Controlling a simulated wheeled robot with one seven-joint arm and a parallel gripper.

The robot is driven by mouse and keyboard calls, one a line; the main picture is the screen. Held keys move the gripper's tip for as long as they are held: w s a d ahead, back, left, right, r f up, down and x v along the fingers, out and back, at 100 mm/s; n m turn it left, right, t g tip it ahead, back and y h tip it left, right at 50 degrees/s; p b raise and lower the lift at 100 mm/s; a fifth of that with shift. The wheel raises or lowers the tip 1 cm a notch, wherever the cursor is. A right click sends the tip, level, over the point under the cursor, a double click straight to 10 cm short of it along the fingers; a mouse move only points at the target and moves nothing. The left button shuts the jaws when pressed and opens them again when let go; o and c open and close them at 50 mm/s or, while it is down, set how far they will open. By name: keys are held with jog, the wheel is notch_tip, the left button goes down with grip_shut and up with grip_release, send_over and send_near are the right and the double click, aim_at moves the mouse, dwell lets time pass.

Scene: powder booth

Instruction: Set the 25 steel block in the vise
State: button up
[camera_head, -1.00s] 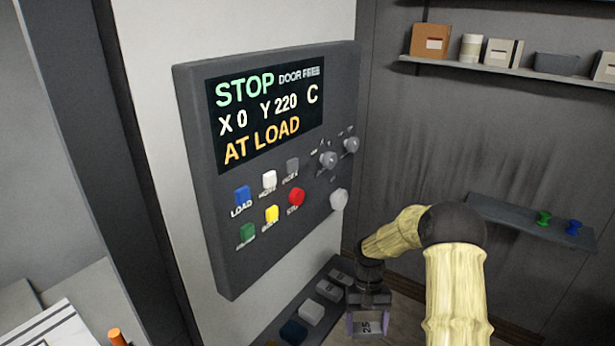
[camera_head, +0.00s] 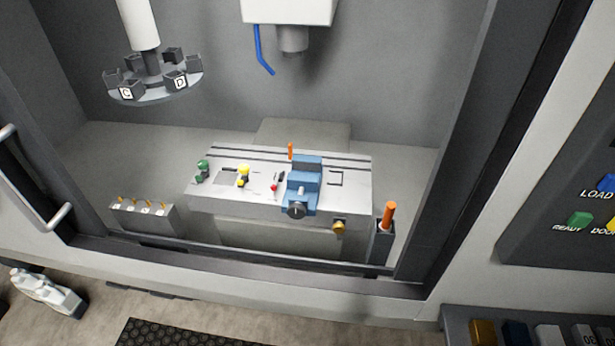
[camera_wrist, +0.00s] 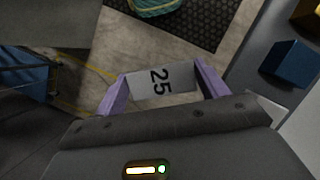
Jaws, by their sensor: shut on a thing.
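In the wrist view my gripper (camera_wrist: 162,90) is shut on a grey steel block (camera_wrist: 172,80) marked 25, held between its two purple fingers. Neither my gripper nor this block shows in the head view now. The blue vise (camera_head: 304,183) stands on the white machine table (camera_head: 345,200), right of its middle, with a dark round knob at its front. I see no block in the vise, though its jaw gap is small in the picture. The machine's front opening is clear of any door across the table.
A tool carousel (camera_head: 155,80) hangs at upper left and a spindle head (camera_head: 290,12) with a blue hose above the table. Green, yellow and red items stand left of the vise. An orange-handled tool (camera_head: 388,217) stands in a holder at right. A rack of blocks (camera_head: 455,325) is at lower right.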

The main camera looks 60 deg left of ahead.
jog(key=p, duration=0.2)
jog(key=shift+s+a+f+p, duration=0.1)
jog(key=shift+s+f+p, duration=0.2)
jog(key=shift+p, duration=0.05)
jog(key=p+x, duration=0.3)
jog(key=shift+s+f, duration=0.25)
jog(key=shift+d, duration=0.2)
